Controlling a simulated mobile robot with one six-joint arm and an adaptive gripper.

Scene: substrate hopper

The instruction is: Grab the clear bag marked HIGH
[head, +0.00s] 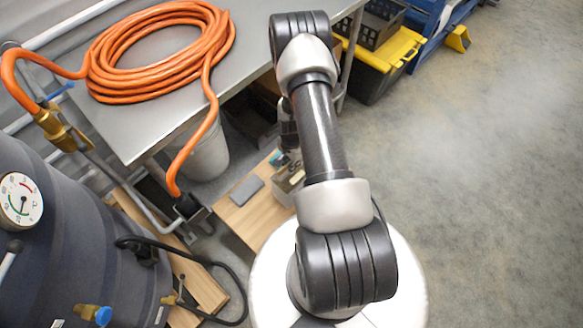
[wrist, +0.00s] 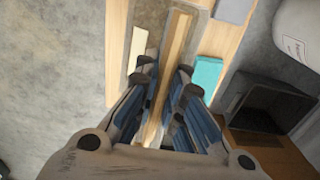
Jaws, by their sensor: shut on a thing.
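My gripper (wrist: 164,84) shows in the wrist view, its fingers on both sides of a long, narrow tan thing (wrist: 176,48), shut on it. The tan thing runs up the picture between the fingers and shows only edge-on. I cannot tell whether it is the clear bag; no HIGH mark can be read in either view. In the head view my arm hides most of the gripper, which is low beside the table, over a small box (head: 287,188) on a wooden board.
A teal block (wrist: 207,75) lies just right of the fingers, and a cream piece (wrist: 138,46) to their left. A metal table (head: 150,125) with a coiled orange hose (head: 160,55) stands close by. A dark tank (head: 70,240) is at left. The floor at right is clear.

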